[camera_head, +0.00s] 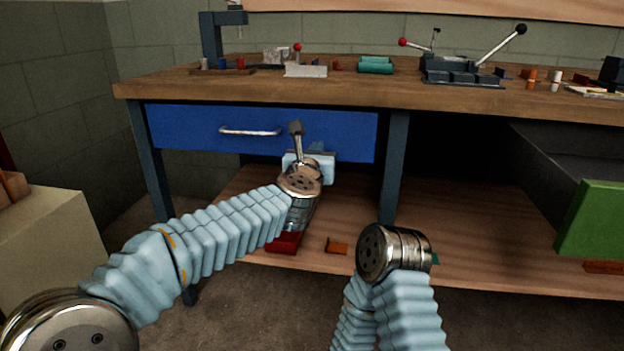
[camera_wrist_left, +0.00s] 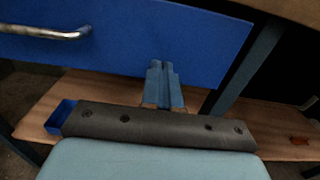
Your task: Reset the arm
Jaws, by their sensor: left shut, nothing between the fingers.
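My left arm reaches in from the left in the head view, and its left gripper (camera_head: 322,152) is in front of the right part of the blue drawer (camera_head: 195,128). In the left wrist view, the shut fingers of the left gripper (camera_wrist_left: 163,82) show against the drawer front (camera_wrist_left: 110,45), with nothing held between them. I cannot tell whether the fingertips touch the drawer. My right arm shows at the lower middle of the head view, bent; its gripper is out of view.
The workbench (camera_head: 300,88) carries a lever tool (camera_head: 460,68), a green roll (camera_head: 375,65) and small parts. The drawer handle (camera_head: 250,131) is left of my gripper. On the lower shelf (camera_head: 480,255) are a red box (camera_head: 285,242) and an orange piece (camera_head: 337,247). A green panel (camera_head: 595,220) stands at right.

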